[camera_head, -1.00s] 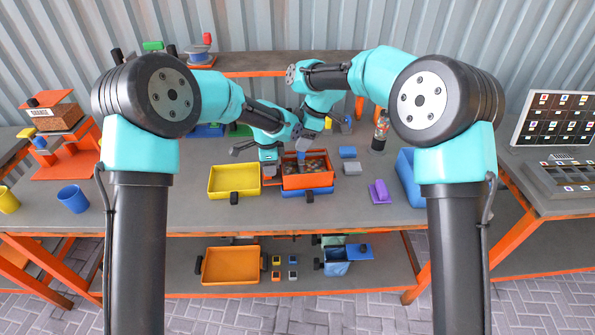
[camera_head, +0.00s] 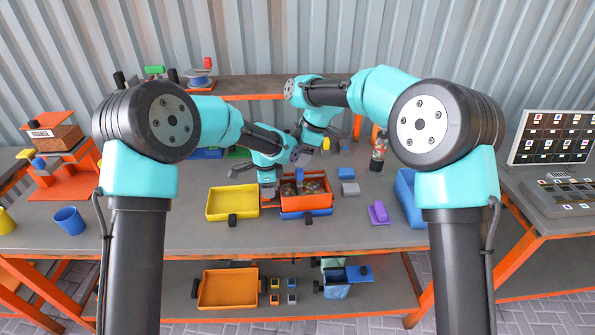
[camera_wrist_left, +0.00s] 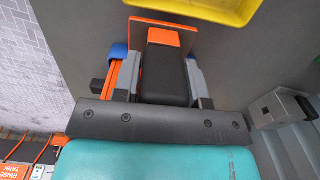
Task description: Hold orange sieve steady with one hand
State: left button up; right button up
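The orange sieve (camera_head: 318,200), with brown and grey bits inside, sits over a blue tray (camera_head: 302,214) in the middle of the table. My left gripper (camera_head: 268,190) is at the sieve's left side. In the left wrist view, the grey fingers of my left gripper (camera_wrist_left: 164,78) lie on both sides of a black handle (camera_wrist_left: 165,75) with an orange plate (camera_wrist_left: 160,32) at its end, and look closed on it. My right arm reaches in behind the sieve; its gripper (camera_head: 305,158) is mostly hidden by my left wrist, so its fingers cannot be made out.
A yellow tray (camera_head: 211,213) stands just left of the sieve. To the right are a blue block (camera_head: 346,173), a grey block (camera_head: 350,189), a purple object (camera_head: 378,213), a bottle (camera_head: 378,152) and a blue bin (camera_head: 408,199). The table front is mostly clear.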

pick_arm(q)
jog(key=o, duration=0.5)
jog(key=shift+c, duration=0.2)
jog(key=shift+r, duration=3.75)
jog(key=shift+r, duration=0.15)
